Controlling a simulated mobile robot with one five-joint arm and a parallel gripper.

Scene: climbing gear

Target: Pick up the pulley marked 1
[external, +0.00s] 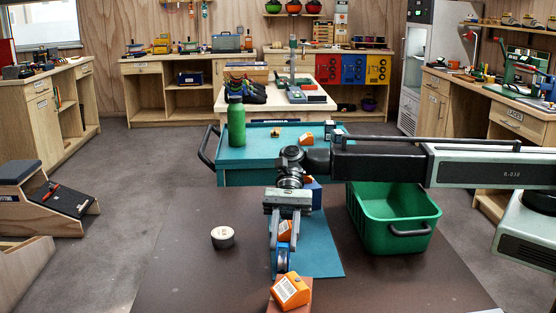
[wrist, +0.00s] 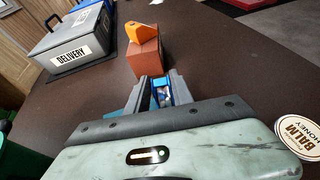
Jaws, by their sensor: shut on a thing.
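My gripper (external: 279,268) points down over the brown table and its fingers are shut on a small blue pulley (external: 282,258). In the wrist view the pulley (wrist: 161,88) shows as blue and grey parts between the fingertips (wrist: 158,88), mostly hidden by them. I cannot read a number on it. From these views I cannot tell whether it touches the surface below.
An orange object (external: 291,290) sits on a red-brown block (wrist: 146,58) close to my gripper. Another orange item (external: 285,230) is behind the fingers. A green crate (external: 394,240) stands right, a round tin (external: 222,237) left. The wrist view shows a grey DELIVERY box (wrist: 72,42).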

